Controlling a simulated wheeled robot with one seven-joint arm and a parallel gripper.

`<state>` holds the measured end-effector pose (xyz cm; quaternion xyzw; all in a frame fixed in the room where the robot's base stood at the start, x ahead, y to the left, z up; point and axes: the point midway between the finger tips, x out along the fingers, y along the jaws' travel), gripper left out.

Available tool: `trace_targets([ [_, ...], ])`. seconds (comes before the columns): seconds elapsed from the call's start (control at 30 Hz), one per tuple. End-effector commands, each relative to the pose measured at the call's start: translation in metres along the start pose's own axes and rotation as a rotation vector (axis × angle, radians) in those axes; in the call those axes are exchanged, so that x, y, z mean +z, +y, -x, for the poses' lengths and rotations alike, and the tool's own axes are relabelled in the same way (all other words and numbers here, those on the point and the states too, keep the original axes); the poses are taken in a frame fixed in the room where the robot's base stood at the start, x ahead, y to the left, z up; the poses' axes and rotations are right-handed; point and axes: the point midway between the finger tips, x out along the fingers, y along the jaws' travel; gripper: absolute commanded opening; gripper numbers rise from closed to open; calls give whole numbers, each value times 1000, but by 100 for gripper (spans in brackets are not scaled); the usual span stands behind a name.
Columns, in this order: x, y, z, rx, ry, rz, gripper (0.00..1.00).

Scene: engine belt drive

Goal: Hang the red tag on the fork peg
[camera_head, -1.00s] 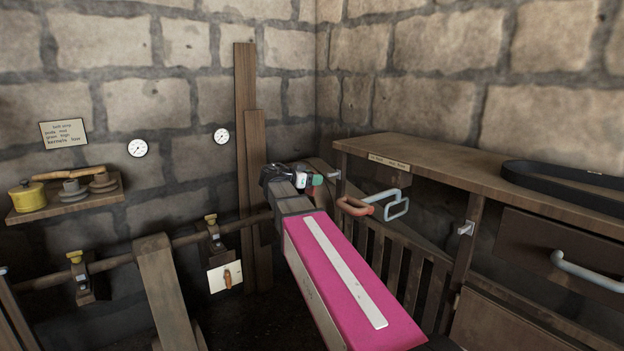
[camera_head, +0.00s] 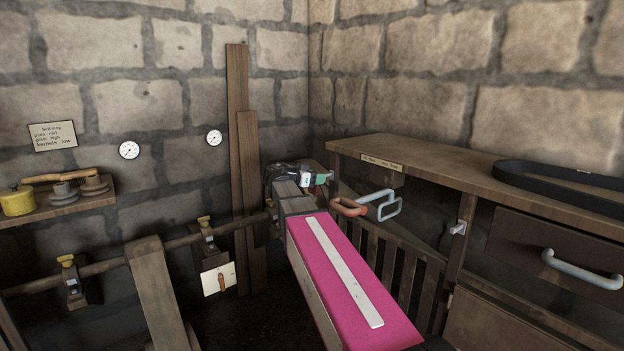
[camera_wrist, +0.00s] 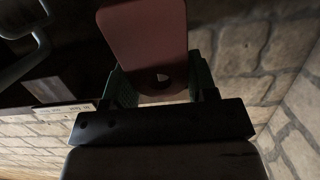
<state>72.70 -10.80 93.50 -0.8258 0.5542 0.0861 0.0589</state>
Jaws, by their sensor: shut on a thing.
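My gripper (camera_head: 312,179), with teal fingers, is shut on the red tag (camera_wrist: 146,35). The tag is a flat dull-red plate with a round hole near the end between the fingers, in the wrist view. A similar pale peg (camera_head: 459,227) sits on the bench post further right. Which one is the fork peg cannot be read.
The wooden bench (camera_head: 450,175) carries a label plate (camera_head: 382,163) and a black belt (camera_head: 560,182). Planks (camera_head: 247,150) lean on the wall behind.

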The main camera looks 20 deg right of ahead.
Motion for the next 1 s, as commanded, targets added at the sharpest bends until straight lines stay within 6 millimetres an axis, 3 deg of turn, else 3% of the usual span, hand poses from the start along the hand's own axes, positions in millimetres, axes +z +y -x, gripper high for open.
trace_targets([
  [1.0,-7,0,-51,1,0,0,30],
])
